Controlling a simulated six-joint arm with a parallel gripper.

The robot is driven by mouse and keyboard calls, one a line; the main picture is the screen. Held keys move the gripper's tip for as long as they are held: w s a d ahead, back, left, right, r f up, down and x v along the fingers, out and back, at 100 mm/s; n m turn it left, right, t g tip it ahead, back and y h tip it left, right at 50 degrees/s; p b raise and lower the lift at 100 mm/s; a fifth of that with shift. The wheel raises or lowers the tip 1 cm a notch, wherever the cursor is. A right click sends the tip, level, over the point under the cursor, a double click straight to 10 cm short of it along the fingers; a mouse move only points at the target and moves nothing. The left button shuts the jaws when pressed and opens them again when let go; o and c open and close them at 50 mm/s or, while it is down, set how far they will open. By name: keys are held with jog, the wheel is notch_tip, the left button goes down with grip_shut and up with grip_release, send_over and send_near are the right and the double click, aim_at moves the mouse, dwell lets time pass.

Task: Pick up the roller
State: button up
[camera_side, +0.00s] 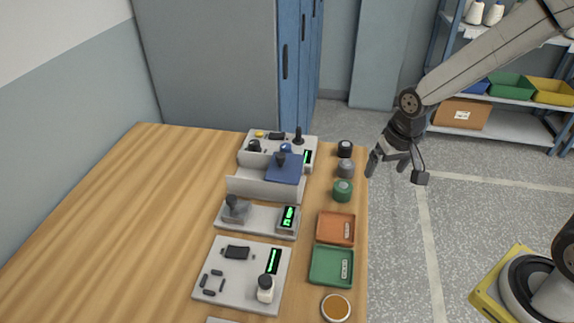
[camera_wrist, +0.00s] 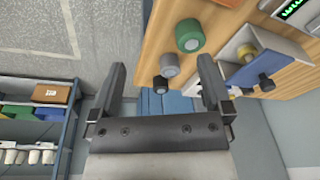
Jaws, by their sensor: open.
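Three short cylinders stand in a row along the table's right edge: a black one (camera_side: 345,149), a grey one (camera_side: 346,168) and a green one (camera_side: 343,190). I cannot tell which thing is the roller. In the wrist view the green (camera_wrist: 190,36), grey (camera_wrist: 169,66) and black (camera_wrist: 160,84) cylinders show beyond and between my fingers. My gripper (camera_side: 387,163) is open and empty, off the table's right edge, to the right of the black and grey cylinders. Its two spread fingers also show in the wrist view (camera_wrist: 162,72). It touches nothing.
The wooden table (camera_side: 110,220) has free room on its left. A fixture with a blue plate (camera_side: 285,169) stands left of the cylinders. An orange tray (camera_side: 331,225) and a green tray (camera_side: 325,262) lie nearer the front. Blue lockers (camera_side: 291,60) stand behind.

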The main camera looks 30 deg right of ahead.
aim_at(347, 163)
jog(key=w+d+f+m, duration=0.1)
jog(key=w+m, duration=0.2)
jog(key=w, duration=0.1)
jog(key=w+d+f+m+g, duration=0.1)
jog(key=w+m, duration=0.2)
jog(key=w, duration=0.2)
jog(key=w+d+f+m, duration=0.1)
jog(key=w+f+m, duration=0.1)
jog(key=w+m, duration=0.1)
jog(key=shift+w+d+g, duration=0.2)
jog(key=shift+w+g, duration=0.2)
jog(key=shift+w, duration=0.35)
jog(key=shift+w+d+f+m, duration=0.2)
jog(key=shift+w+m, duration=0.3)
jog(key=shift+m, duration=0.1)
jog(key=shift+f, duration=0.1)
jog(key=shift+f, duration=1.2)
jog(key=shift+f, duration=0.1)
jog(key=shift+w+f, duration=0.1)
jog(key=shift+f, duration=2.4)
